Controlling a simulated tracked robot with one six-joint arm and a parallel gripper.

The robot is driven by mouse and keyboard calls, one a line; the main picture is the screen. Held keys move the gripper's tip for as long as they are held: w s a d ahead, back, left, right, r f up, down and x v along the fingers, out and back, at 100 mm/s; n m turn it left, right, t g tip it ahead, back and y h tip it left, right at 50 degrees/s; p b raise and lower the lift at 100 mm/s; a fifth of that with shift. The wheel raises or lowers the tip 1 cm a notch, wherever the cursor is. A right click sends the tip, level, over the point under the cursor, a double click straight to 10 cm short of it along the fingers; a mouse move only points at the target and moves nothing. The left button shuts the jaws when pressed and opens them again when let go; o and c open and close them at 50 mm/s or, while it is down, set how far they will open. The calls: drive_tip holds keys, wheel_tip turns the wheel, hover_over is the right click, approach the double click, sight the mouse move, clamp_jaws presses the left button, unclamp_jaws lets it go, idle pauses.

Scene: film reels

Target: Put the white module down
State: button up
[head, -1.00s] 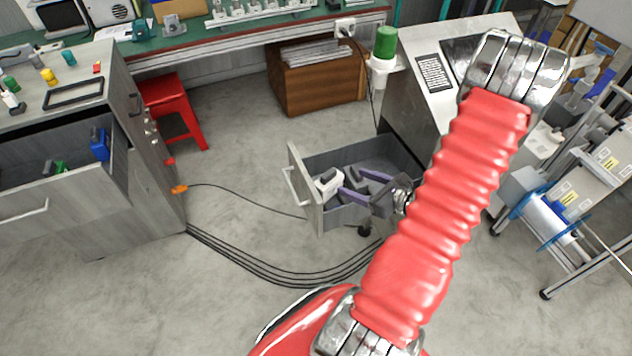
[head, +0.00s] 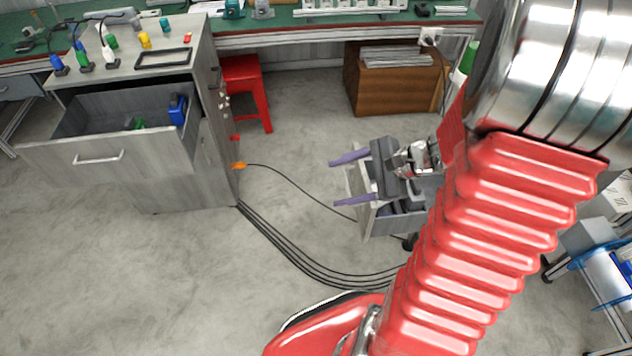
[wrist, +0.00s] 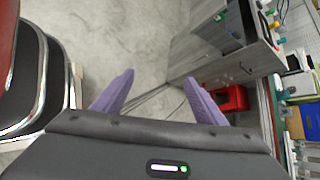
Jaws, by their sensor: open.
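My gripper (head: 338,180) is open, its two purple fingers spread and pointing left, in front of the open drawer (head: 385,222) of the metal cabinet at right. In the wrist view, my gripper (wrist: 156,82) has only floor and cables between its fingers. I cannot make out a white module in that drawer now; my gripper and arm cover most of it. A small white-and-dark piece (head: 107,57) stands on top of the left grey cabinet.
The left grey cabinet (head: 165,205) has an open drawer (head: 60,155) with a blue piece (head: 178,110) and a green piece inside. A red stool (head: 246,85) and a wooden box (head: 390,92) stand behind. Black cables (head: 300,262) cross the open floor.

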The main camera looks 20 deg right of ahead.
drive_tip(key=s+a+r+n+h, duration=0.4)
drive_tip(key=r+n, duration=0.3)
drive_tip(key=n, duration=0.2)
drive_tip(key=s+a+r+n+g+h, duration=0.1)
drive_tip(key=s+a+r+n+h, duration=0.2)
drive_tip(key=n, duration=0.7)
drive_tip(key=s+a+r, duration=0.2)
drive_tip(key=a+r, duration=0.2)
drive_tip(key=r, duration=0.1)
drive_tip(key=shift+s+r+h, duration=0.25)
drive_tip(key=shift+r+h, duration=0.05)
drive_tip(key=shift+h, duration=0.1)
drive_tip(key=shift+c, duration=0.2)
